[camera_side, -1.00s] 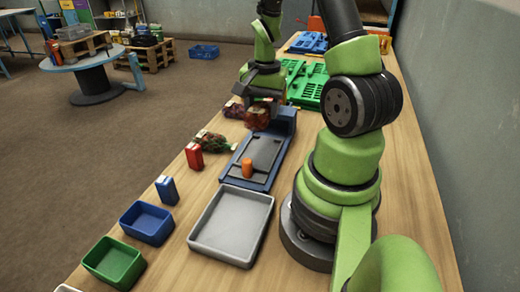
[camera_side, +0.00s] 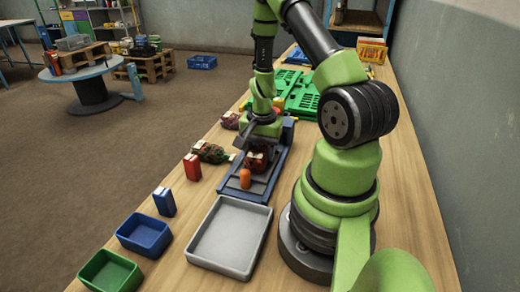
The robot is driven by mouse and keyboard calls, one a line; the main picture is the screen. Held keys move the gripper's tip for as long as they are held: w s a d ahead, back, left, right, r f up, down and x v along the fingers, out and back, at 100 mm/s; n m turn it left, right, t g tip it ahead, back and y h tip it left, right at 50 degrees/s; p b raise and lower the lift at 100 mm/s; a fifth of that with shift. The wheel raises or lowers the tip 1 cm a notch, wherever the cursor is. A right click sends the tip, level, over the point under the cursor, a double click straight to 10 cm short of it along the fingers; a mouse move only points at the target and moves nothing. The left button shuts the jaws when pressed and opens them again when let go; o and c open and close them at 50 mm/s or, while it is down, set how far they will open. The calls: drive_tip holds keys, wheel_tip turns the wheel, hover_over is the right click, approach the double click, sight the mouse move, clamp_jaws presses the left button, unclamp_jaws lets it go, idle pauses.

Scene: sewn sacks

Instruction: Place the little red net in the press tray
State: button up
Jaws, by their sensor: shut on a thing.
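The little red net (camera_side: 256,163) is between the jaws of my gripper (camera_side: 258,156), which is shut on it. The net is low over the press tray (camera_side: 263,187), a long blue frame with a dark grey bed. I cannot tell whether the net touches the bed. My gripper and wrist hide the net's top and the far part of the tray. A small orange piece (camera_side: 245,179) stands on the near part of the bed, just in front of the net.
A dark red and green net (camera_side: 209,152) and a purplish net (camera_side: 230,121) lie left of the tray. A red box (camera_side: 192,167), blue box (camera_side: 164,201), blue bin (camera_side: 144,235), green bin (camera_side: 110,272) and grey tray (camera_side: 230,238) stand nearer. Green racks (camera_side: 302,98) lie behind.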

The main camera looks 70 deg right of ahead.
drive_tip(key=o, duration=1)
drive_tip(key=shift+o, duration=0.2)
drive_tip(key=shift+r, duration=0.1)
